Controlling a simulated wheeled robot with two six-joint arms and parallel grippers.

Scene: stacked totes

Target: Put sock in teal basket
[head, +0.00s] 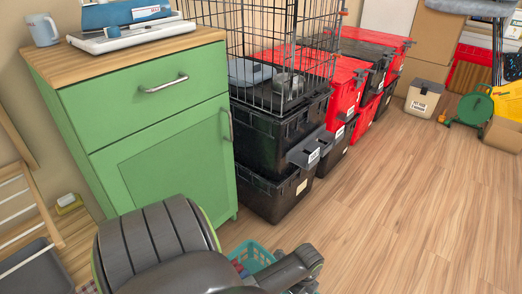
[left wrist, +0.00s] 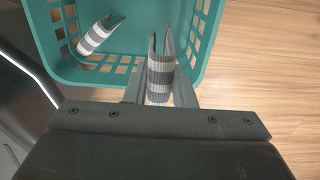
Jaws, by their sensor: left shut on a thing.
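The teal basket (left wrist: 120,70) fills the upper part of the left wrist view. In the head view part of it shows (head: 256,254) on the floor in front of the green cabinet, partly hidden by my arm. A grey-and-white striped sock (left wrist: 160,76) is between the fingers of my left gripper (left wrist: 160,90), which is shut on it over the basket. Another striped sock (left wrist: 98,35) is in the basket, near its left side. In the head view my left gripper is at the basket's right, its fingertips hard to make out. My right gripper is not in view.
The green cabinet (head: 160,150) stands just behind the basket. Stacked black totes (head: 275,150) and red-lidded totes (head: 345,75) run along the wall, with a wire cage (head: 260,45) on top.

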